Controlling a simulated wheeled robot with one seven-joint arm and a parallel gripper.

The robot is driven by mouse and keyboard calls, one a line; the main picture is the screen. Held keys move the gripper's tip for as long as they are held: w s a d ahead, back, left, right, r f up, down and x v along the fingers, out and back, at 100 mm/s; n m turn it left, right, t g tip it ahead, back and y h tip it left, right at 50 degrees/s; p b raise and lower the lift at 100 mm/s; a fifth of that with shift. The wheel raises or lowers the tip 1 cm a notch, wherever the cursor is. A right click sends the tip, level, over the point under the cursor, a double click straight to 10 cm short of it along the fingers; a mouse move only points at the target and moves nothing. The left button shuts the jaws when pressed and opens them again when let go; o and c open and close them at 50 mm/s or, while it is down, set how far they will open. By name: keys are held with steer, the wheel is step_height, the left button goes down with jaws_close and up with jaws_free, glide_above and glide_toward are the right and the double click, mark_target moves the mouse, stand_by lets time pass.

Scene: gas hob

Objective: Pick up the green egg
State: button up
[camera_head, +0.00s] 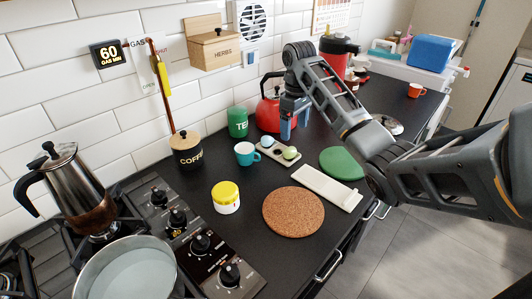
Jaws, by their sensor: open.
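The green egg (291,153) sits in a small grey holder (279,159) on the black worktop, toward the back middle. A pale blue egg (267,141) sits beside it in the same holder. My gripper (286,134) is open and points down from the arm, above and close to the two eggs. In this view its fingers show just behind the green egg and right of the pale blue egg. Nothing shows between the fingers. I cannot tell the exact height of the fingertips over the holder.
A red kettle (270,113) stands close behind my gripper. A teal mug (247,153) and green tea tin (238,122) stand left of the eggs. A pot (126,270) is on the hob.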

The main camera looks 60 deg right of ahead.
mark_target(290, 153)
steer(key=shift+w+a+f, duration=0.1)
steer(key=shift+w+f, duration=0.05)
steer(key=shift+f, duration=0.15)
steer(key=f, duration=0.7)
steer(key=shift+w+a+f, duration=0.1)
steer(key=shift+w+a, duration=0.1)
steer(key=shift+a, duration=0.1)
steer(key=shift+c, duration=0.2)
steer(key=c, duration=0.8)
